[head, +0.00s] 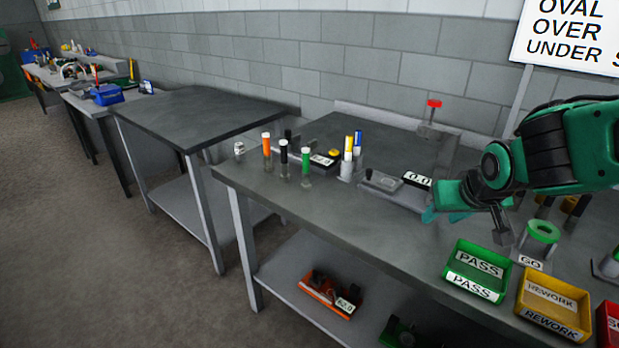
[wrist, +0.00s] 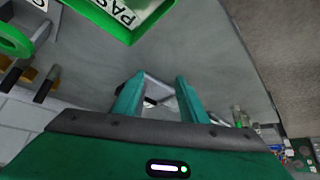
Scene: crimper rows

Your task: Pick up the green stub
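The green stub (head: 306,161) stands upright on the grey bench, in a small group of similar stubs left of centre in the head view. An orange-topped one (head: 266,146) and a black one (head: 283,152) stand just left of it. My gripper (head: 444,215) is well to the right of the green stub, over the bench near its front edge. In the wrist view my gripper (wrist: 160,96) shows two teal fingers spread apart with nothing held between them.
A gauge with a 0.0 display (head: 417,180) and a white holder with yellow and blue pieces (head: 347,168) lie between gripper and stub. A green PASS bin (head: 477,270) and yellow REWORK bin (head: 553,304) sit at right. An empty-topped table (head: 195,112) stands left.

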